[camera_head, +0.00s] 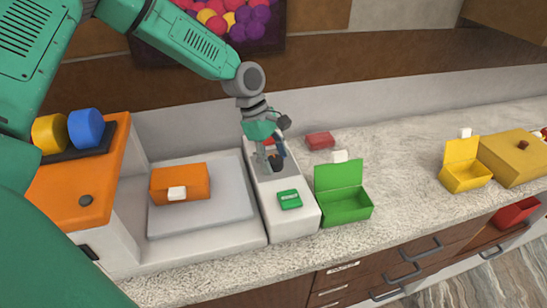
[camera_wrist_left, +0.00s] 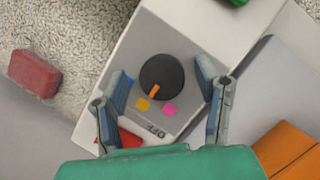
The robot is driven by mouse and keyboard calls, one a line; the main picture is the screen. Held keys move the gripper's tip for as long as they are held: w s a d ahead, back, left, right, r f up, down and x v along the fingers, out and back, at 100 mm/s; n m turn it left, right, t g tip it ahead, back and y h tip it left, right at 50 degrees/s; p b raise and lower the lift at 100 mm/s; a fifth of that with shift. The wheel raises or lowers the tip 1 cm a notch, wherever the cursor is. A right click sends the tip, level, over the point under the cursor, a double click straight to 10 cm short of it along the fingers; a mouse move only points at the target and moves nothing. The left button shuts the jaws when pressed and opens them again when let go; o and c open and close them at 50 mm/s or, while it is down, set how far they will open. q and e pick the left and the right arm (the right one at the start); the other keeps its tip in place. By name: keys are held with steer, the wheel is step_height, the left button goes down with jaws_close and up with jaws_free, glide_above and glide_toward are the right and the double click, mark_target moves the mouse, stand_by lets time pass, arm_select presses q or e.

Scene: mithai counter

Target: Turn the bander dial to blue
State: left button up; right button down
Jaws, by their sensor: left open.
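The bander is a pale narrow box (camera_head: 285,225) on the counter in the head view. Its dial is a round black knob with an orange pointer (camera_wrist_left: 162,77) in the left wrist view. The pointer points down the picture, between a yellow mark (camera_wrist_left: 143,104) and a pink mark (camera_wrist_left: 169,110), nearer the yellow. A blue mark (camera_wrist_left: 130,92) lies beside a finger, partly hidden. An OFF label (camera_wrist_left: 155,129) is below. My left gripper (camera_head: 271,163) is open, a finger on each side of the dial with gaps visible. My right gripper is not in view.
A green block (camera_head: 289,199) sits on the bander's near end. A green open box (camera_head: 343,208) stands right of it, and a grey plate (camera_head: 215,218) with an orange box (camera_head: 180,184) left. A red block (camera_head: 320,140) lies behind. The counter to the right has free room.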

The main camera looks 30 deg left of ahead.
arm_select(q)
steer(key=shift+d+r, duration=0.1)
steer(key=shift+d, duration=0.15)
steer(key=shift+c, duration=0.8)
steer(key=shift+s+d, duration=0.1)
steer(key=shift+d, duration=0.05)
steer(key=c, duration=1)
steer(key=shift+a, duration=0.4)
steer(key=m+g+p, duration=0.1)
steer(key=m+p, duration=0.1)
steer(key=shift+r+m, duration=0.1)
steer(key=shift+m, duration=0.3)
steer(key=m+g+p, duration=0.1)
steer(key=m, duration=0.2)
steer(key=shift+y, duration=0.3)
steer(key=shift+m+g+y+p, duration=0.3)
steer(key=shift+m+g, duration=0.3)
steer(key=shift+m, duration=1)
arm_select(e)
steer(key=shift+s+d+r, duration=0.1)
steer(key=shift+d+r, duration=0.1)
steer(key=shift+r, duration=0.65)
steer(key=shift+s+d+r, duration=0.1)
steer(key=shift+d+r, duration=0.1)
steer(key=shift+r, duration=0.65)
